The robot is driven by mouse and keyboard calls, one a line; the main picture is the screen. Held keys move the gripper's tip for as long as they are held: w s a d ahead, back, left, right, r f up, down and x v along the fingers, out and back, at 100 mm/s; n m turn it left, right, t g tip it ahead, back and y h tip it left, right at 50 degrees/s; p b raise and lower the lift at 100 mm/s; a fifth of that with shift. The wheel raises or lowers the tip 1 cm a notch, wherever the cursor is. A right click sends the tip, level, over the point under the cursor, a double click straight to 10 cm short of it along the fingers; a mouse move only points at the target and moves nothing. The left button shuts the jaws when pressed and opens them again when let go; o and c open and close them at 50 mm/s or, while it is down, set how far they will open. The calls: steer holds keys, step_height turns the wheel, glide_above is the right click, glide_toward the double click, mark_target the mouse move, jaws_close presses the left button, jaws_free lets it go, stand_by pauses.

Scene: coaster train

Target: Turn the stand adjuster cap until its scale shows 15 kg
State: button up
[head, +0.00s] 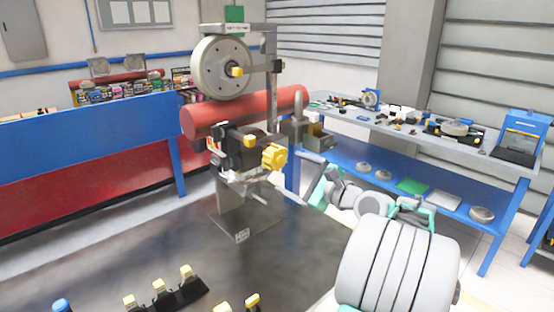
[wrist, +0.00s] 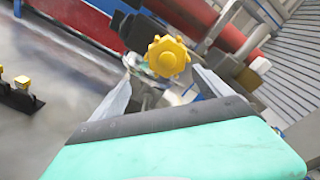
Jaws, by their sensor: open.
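The stand (head: 236,180) rises from a square base plate on the dark bench. A yellow lobed knob, apparently the adjuster cap (head: 275,157), sticks out from the right side of its dark mechanism. In the wrist view the cap (wrist: 168,57) faces me, near the top centre. My gripper (wrist: 164,75) is open, with a pale finger on either side below the cap and the cap framed between them. No contact shows; I cannot tell the exact distance. In the head view my gripper (head: 288,177) is just right of and below the cap. No scale can be read.
A red horizontal cylinder (head: 205,118) and a grey wheel (head: 222,67) are behind and above the cap. Several yellow-topped pieces (head: 160,288) stand at the bench front. A blue-framed table (head: 400,125) with parts is at right. The bench left of the stand is clear.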

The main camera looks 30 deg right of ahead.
mark_target(280, 161)
steer(key=shift+w+d+r+m+t, duration=0.1)
steer(key=shift+r+m+t, duration=0.15)
steer(key=shift+r, duration=0.25)
steer(key=shift+w+d+r+m+t, duration=0.15)
steer(key=shift+r+m, duration=0.1)
steer(key=shift+r, duration=0.2)
steer(key=w+p, duration=0.1)
steer(key=w, duration=0.2)
steer(key=w+a+p, duration=0.1)
steer(key=w, duration=0.3)
steer(key=shift+a+f, duration=0.1)
steer(key=shift+a, duration=0.05)
steer(key=shift+s, duration=0.1)
steer(key=c, duration=1.4)
